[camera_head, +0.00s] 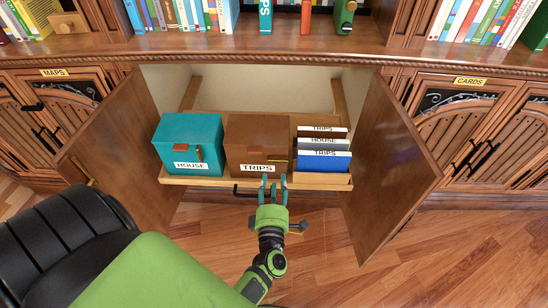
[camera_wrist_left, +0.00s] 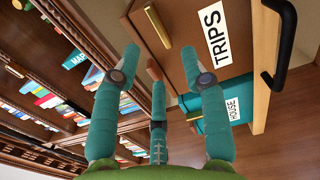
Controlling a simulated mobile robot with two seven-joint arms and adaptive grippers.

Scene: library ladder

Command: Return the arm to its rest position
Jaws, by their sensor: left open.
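My left gripper (camera_head: 273,184) reaches in from the lower left in the head view. It is open and empty, its fingers pointing at the front of the pulled-out tray, below the brown TRIPS box (camera_head: 258,141). In the left wrist view my open fingers (camera_wrist_left: 155,75) show with nothing between them. The TRIPS box (camera_wrist_left: 185,35) and the teal HOUSE box (camera_wrist_left: 215,112) lie beyond them there. I cannot tell whether a finger touches the tray. My right gripper is not in view.
The wooden tray (camera_head: 200,182) with its black handle (camera_head: 242,192) sticks out of the cabinet, holding both boxes and several file cards (camera_head: 324,160). Cabinet doors stand open at left (camera_head: 120,150) and right (camera_head: 390,165). Bookshelves are above. The wooden floor (camera_head: 470,260) at right is clear.

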